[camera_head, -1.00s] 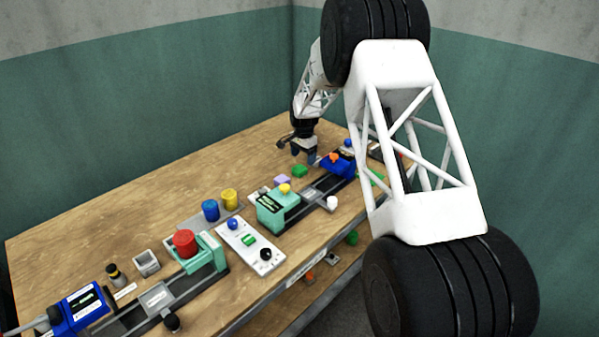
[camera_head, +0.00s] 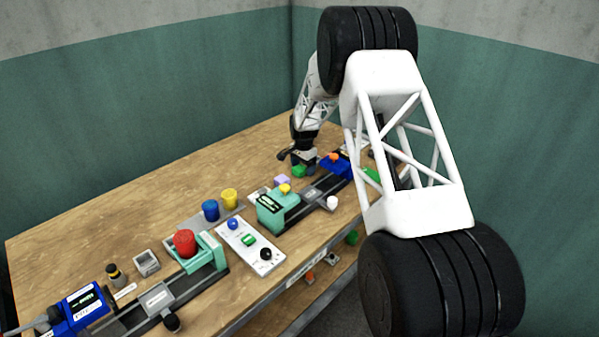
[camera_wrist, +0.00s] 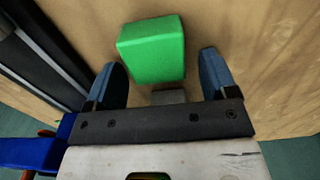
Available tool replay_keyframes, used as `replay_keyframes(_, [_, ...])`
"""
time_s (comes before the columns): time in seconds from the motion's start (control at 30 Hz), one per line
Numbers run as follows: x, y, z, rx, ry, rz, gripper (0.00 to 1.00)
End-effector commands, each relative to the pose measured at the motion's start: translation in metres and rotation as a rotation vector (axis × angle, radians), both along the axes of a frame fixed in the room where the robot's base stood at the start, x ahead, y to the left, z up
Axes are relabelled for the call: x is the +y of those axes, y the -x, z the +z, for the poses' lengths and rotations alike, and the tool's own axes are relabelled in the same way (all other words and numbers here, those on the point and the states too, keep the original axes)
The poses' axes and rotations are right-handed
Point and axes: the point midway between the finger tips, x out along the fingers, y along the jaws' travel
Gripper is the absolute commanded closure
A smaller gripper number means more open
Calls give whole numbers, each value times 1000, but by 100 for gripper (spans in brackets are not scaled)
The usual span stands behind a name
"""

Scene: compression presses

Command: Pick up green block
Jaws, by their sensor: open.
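A green block (camera_head: 299,171) sits on the wooden table towards the far end, beside a lilac block. In the wrist view the green block (camera_wrist: 152,50) lies just beyond and partly between my two blue fingertips. My gripper (camera_wrist: 165,80) is open, with a finger on each side of the block and a visible gap on the right. In the head view my gripper (camera_head: 303,166) is low over the table, right at the block; its fingertips are small there and contact cannot be told.
The lilac block (camera_head: 282,181) is close on the left. A blue press (camera_head: 338,164) with a dark rail stands to the right, and a teal press (camera_head: 277,205) stands nearer.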

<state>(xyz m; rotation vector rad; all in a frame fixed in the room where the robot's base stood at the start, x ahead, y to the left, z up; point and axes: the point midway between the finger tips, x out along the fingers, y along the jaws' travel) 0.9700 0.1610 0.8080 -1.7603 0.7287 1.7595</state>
Motion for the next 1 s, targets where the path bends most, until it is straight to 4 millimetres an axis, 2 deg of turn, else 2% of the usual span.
replay_keyframes(0.37, [0, 0, 0, 0, 0, 0, 23])
replay_keyframes(0.7, [0, 0, 0, 0, 0, 0, 74])
replay_keyframes(1.0, [0, 0, 2, 0, 0, 0, 74])
